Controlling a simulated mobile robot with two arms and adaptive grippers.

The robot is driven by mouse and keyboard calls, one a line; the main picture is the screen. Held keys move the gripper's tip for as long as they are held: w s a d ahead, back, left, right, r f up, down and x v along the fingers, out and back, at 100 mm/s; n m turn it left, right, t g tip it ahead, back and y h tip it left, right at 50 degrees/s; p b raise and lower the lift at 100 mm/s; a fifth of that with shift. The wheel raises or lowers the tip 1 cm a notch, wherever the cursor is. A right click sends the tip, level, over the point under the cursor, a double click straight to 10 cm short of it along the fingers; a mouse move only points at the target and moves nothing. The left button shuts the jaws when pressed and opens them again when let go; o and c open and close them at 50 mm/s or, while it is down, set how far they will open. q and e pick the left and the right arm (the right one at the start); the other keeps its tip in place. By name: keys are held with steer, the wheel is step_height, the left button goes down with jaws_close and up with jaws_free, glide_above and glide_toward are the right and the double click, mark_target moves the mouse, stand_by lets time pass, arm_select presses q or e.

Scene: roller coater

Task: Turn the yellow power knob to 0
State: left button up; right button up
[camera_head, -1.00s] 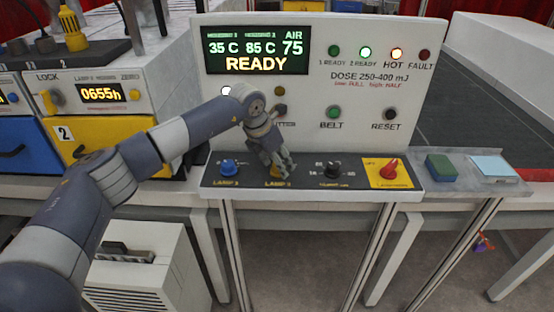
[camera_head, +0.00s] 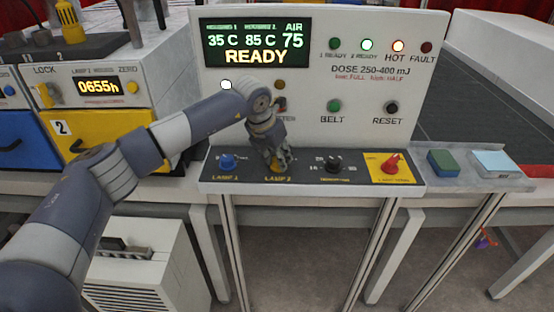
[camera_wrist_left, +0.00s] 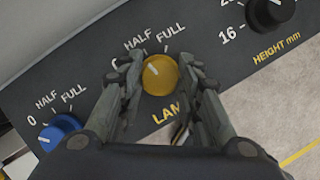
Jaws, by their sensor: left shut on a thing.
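The yellow power knob (camera_wrist_left: 160,75) is on the dark panel strip, at the label LAMP 2, with HALF and FULL printed above it. In the left wrist view the fingers of my left gripper (camera_wrist_left: 158,84) stand on both sides of the knob, closed on it. The left finger partly covers the 0 mark. In the head view my left gripper (camera_head: 279,163) comes down onto the panel and mostly hides the yellow knob. My right gripper is in neither view.
A blue knob (camera_head: 227,162) for LAMP 1 is to the left, and a black height knob (camera_head: 333,164) to the right. A red knob (camera_head: 391,163) sits on a yellow plate further right. The display (camera_head: 255,43) reads READY. A green-and-blue block (camera_head: 443,163) lies beside the panel.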

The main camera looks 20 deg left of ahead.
arm_select(q)
steer(key=n+b, duration=0.2)
steer(key=n+y+b, duration=0.1)
steer(key=n, duration=0.1)
steer(key=shift+d+f+y+b, duration=0.15)
steer(key=shift+y+b, duration=0.15)
steer(key=shift+b, duration=0.1)
steer(key=shift+n+y+b, duration=0.5)
steer(key=shift+n+b, duration=0.6)
steer(key=shift+n, duration=0.3)
steer(key=shift+r, duration=0.2)
steer(key=o, duration=1)
steer(key=shift+r, duration=0.15)
steer(key=v, duration=1.1)
steer(key=shift+s+d+r, duration=0.15)
steer(key=shift+s+r, duration=0.05)
steer(key=shift+r, duration=0.1)
